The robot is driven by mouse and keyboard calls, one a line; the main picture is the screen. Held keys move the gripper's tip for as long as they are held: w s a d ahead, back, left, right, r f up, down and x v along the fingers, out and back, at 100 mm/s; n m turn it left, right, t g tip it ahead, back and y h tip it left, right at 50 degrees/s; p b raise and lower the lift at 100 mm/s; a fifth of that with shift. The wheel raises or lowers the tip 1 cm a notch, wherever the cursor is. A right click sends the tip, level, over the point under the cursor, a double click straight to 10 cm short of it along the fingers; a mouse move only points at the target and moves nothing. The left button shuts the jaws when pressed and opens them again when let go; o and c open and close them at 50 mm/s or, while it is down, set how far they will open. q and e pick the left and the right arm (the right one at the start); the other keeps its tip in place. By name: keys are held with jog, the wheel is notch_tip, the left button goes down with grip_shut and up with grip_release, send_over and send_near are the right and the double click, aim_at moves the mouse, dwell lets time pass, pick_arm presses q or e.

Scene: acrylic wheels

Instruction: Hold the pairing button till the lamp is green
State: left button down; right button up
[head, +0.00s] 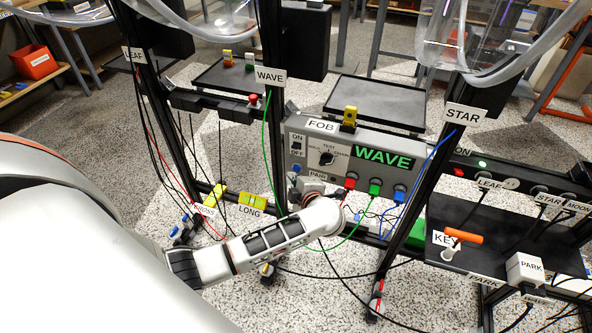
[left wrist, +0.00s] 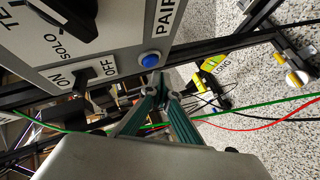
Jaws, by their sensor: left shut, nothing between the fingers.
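The grey control box (head: 300,140) has a WAVE display (head: 383,157) lit green, an ON/OFF switch, a dial and a PAIR label (head: 317,175). The round blue button (left wrist: 151,59) sits next to the PAIR label in the left wrist view. A small blue spot at the box's lower left in the head view (head: 296,169) looks like the same button. My left gripper (left wrist: 160,78) is shut and empty. Its tips are just beside the button in the left wrist view; I cannot tell if they touch. In the head view my left arm hides the fingertips.
A small green light (head: 483,163) glows on the black strip at right; I cannot tell if it is the pairing lamp. Red, green and blue cables plug in below the display. Black posts, hanging cables and a KEY shelf (head: 480,262) with an orange-handled item flank the box.

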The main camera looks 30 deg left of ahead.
pick_arm(q)
jog(key=shift+w, duration=0.2)
dwell(0.4)
jog(key=shift+w+a, duration=0.1)
jog(key=shift+w, duration=0.15)
jog(key=shift+w+a, duration=0.15)
jog(key=shift+w, duration=0.3)
dwell(2.1)
jog(key=shift+r, duration=0.1)
dwell(1.7)
jog(key=shift+s+d+p, duration=0.25)
jog(key=shift+s+p, duration=0.05)
jog(key=shift+s, duration=0.6)
